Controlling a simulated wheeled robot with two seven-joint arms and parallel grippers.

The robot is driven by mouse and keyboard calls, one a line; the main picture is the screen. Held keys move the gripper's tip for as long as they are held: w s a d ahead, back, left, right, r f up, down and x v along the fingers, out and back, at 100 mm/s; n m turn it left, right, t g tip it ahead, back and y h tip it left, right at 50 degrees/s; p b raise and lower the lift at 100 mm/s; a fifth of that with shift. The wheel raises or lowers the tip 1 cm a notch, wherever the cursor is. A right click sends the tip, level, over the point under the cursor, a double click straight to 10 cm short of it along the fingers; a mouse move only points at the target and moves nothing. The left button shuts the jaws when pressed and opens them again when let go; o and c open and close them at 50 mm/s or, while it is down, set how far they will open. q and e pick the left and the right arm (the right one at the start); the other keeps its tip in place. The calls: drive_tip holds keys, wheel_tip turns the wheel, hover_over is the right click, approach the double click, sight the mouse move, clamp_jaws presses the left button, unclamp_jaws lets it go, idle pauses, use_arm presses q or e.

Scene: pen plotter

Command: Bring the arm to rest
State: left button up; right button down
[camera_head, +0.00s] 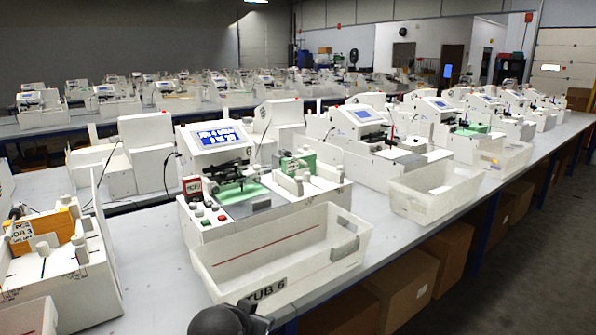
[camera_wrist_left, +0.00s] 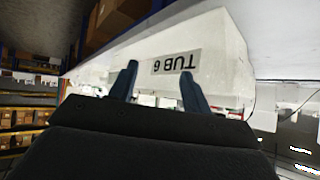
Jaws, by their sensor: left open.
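My left gripper (camera_wrist_left: 157,85) is open in the left wrist view, with nothing between its two dark fingers. Beyond the fingers is the white tub (camera_wrist_left: 222,55) labelled TUB 6, seen upside down. In the head view the same tub (camera_head: 290,262) stands at the front edge of the bench. A dark rounded part of my own arm shows at the bottom of the head view, in front of the tub. The left fingers are not visible there. My right gripper is in neither view.
A white plotter machine (camera_head: 219,140) with a blue screen stands behind the tub. Another white tub (camera_head: 425,208) stands farther right. A machine with an orange block (camera_head: 40,232) is at left. Cardboard boxes (camera_head: 405,290) sit under the bench. The floor (camera_head: 530,260) at right is clear.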

use_arm(q)
drive_tip(key=s+a+f+n+g, duration=0.1)
drive_tip(key=s+a+f+g, duration=0.1)
drive_tip(key=s+f, duration=1.1)
drive_tip(key=s+a+f+g+y+p, duration=0.1)
drive_tip(key=s+f+g, duration=0.4)
drive_tip(key=s+f, duration=0.8)
drive_tip(key=s+a, duration=0.1)
drive_tip(key=s, duration=0.3)
drive_tip(key=shift+s+a+f+n+g+p, duration=0.25)
drive_tip(key=shift+s+n+g+p, duration=0.05)
drive_tip(key=shift+n, duration=0.1)
